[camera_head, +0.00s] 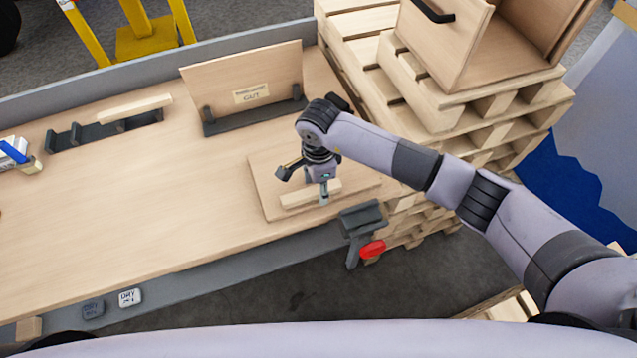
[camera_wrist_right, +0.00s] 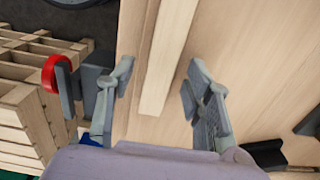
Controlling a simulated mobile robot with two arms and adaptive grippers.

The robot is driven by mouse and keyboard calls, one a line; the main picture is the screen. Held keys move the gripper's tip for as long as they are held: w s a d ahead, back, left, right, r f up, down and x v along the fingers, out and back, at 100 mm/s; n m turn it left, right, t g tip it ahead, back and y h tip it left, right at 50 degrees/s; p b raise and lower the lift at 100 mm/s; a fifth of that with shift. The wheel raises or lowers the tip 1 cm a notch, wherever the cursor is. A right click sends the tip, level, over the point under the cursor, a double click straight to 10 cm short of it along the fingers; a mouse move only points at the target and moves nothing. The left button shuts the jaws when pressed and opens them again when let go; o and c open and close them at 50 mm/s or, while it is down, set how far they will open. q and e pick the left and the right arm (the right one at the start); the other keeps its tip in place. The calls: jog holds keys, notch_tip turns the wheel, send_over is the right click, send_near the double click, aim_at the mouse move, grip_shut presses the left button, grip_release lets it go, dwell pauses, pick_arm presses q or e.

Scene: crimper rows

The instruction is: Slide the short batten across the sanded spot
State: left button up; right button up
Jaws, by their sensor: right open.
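The short batten (camera_head: 310,195) is a pale wood strip lying flat on a thin wooden board (camera_head: 264,182) near the bench's right end. My right gripper (camera_head: 305,183) is above it, pointing down. In the right wrist view the gripper (camera_wrist_right: 158,82) is open, and the batten (camera_wrist_right: 166,55) runs lengthwise between its fingers, with a gap on each side. I cannot tell how high the fingers are above the board. I cannot make out a sanded spot on the wood. My left gripper is out of view.
Another batten (camera_head: 135,108) rests on a dark rack (camera_head: 95,135) at the back left. An upright panel with a label (camera_head: 251,92) stands behind the board. A red-handled clamp (camera_head: 372,249) sits at the front edge. Stacked pallets (camera_head: 440,110) stand right. The bench's middle is clear.

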jog(key=shift+c, duration=0.2)
grip_shut()
jog(key=shift+w+a+f+b, duration=0.15)
jog(key=shift+w+b, duration=0.2)
jog(key=shift+b, duration=0.15)
jog(key=shift+w+a+b, duration=0.3)
jog(key=shift+w+b, duration=0.6)
jog(key=shift+b, duration=0.15)
jog(key=shift+w+a+b, duration=0.25)
jog(key=shift+w+b, duration=0.65)
jog(key=shift+b, duration=0.1)
jog(key=shift+w+a+b, duration=0.3)
jog(key=shift+w+b, duration=0.6)
jog(key=shift+b, duration=0.15)
jog(key=shift+w+a+b, duration=0.3)
jog(key=shift+w+b, duration=0.55)
jog(key=shift+b, duration=0.3)
jog(key=shift+w+a+b, duration=0.25)
jog(key=shift+w+b, duration=0.6)
jog(key=shift+b, duration=0.3)
jog(key=shift+w+a+b, duration=0.3)
jog(key=shift+w+b, duration=0.55)
jog(key=shift+b, duration=0.3)
jog(key=shift+w, duration=0.1)
jog(key=shift+c, duration=1.9)
grip_release()
jog(key=o, duration=0.4)
